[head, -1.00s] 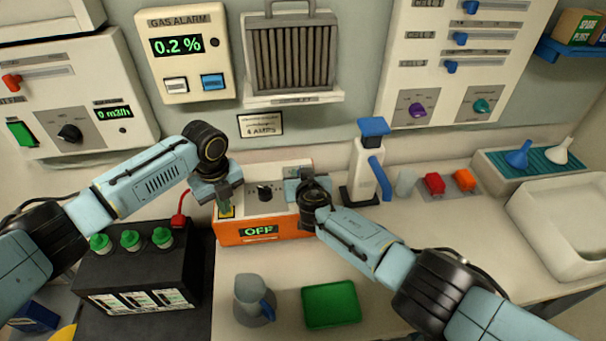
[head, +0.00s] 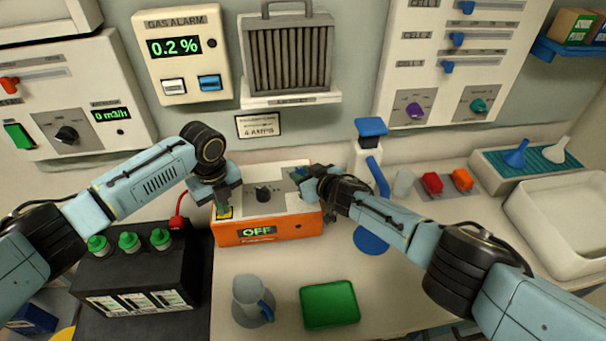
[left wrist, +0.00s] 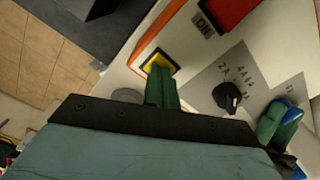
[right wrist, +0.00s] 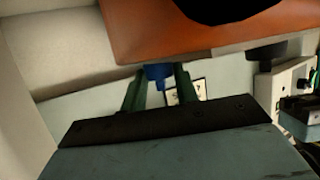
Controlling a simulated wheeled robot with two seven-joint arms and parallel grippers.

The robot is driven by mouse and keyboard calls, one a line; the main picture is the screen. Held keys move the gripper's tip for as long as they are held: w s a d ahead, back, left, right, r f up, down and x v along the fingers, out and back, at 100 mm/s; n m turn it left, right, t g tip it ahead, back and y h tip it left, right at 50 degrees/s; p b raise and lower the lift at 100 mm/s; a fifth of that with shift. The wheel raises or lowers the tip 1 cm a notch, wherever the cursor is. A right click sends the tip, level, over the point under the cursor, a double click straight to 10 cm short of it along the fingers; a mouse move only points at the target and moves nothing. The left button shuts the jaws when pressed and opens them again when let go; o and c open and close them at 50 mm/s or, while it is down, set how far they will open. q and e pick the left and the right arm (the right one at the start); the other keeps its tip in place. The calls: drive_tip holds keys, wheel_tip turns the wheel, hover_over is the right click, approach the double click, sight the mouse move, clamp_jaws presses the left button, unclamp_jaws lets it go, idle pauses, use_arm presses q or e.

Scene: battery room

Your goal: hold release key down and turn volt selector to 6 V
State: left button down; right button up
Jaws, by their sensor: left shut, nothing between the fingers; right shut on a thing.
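The orange and white charger (head: 232,239) stands on the counter, its display reading OFF. My left gripper (head: 223,209) is shut and points down at the yellow-edged key (left wrist: 161,60) on the charger's left side. Its green fingertips cover the key's middle and appear to touch it; how far it is pressed cannot be told. My right gripper (head: 304,179) is shut on a blue knob (right wrist: 157,73), apparently the volt selector, at the charger's right side. The knob's setting is hidden. A black amp knob (head: 263,194) sits between the grippers and also shows in the left wrist view (left wrist: 228,97).
A black battery (head: 130,270) with green caps stands at left. A white bottle with a blue top (head: 371,128) stands behind my right arm. The counter right of the tray is partly clear.

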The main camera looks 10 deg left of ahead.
drive_tip(key=shift+s+f+n+g, duration=0.2)
drive_tip(key=shift+n+g, duration=0.1)
drive_tip(key=shift+g, duration=0.1)
drive_tip(key=o, duration=0.9)
drive_tip(key=shift+w, duration=0.1)
drive_tip(key=shift+o, duration=0.3)
drive_tip(key=shift+r, duration=0.15)
drive_tip(key=shift+w, duration=0.1)
